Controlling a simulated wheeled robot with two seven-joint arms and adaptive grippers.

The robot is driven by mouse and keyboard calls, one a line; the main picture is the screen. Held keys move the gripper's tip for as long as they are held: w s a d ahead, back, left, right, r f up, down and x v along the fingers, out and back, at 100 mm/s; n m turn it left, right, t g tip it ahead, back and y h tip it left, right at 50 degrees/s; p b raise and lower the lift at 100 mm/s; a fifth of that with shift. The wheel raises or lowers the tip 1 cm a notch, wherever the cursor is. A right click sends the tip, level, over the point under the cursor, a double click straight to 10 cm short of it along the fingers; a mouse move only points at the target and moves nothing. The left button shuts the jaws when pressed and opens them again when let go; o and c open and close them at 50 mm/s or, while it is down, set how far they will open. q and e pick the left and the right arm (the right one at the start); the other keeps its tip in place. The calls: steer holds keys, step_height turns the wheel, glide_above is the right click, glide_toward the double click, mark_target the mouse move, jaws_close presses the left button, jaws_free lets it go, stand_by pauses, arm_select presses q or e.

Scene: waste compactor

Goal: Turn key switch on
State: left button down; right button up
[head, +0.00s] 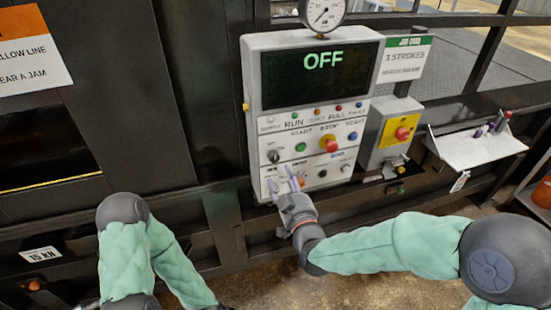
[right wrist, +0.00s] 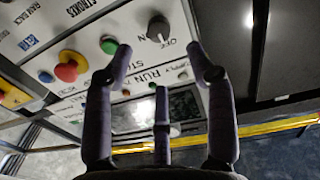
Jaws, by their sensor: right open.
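The control panel (head: 323,118) is a grey box with a dark screen (head: 318,74) reading OFF in green. The key switch (head: 273,156) is a round dark knob on a light collar, at the left of the panel's lower face. It also shows in the right wrist view (right wrist: 158,28), with OFF printed beside it. My right gripper (head: 292,185) is below and a little right of it in the head view. In the right wrist view the gripper (right wrist: 163,62) has its fingers spread and empty, with the key switch beyond the fingertips, apart from them. My left gripper is out of view.
A green button (head: 300,147) and a red mushroom button (head: 329,143) sit right of the key switch. A grey box with a yellow plate and red button (head: 402,133) stands beside the panel. A small shelf (head: 476,147) is farther right.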

mark_target(275, 159)
steer(key=p+x, duration=0.1)
steer(key=x, duration=0.7)
steer(key=shift+w, duration=0.4)
jaws_close()
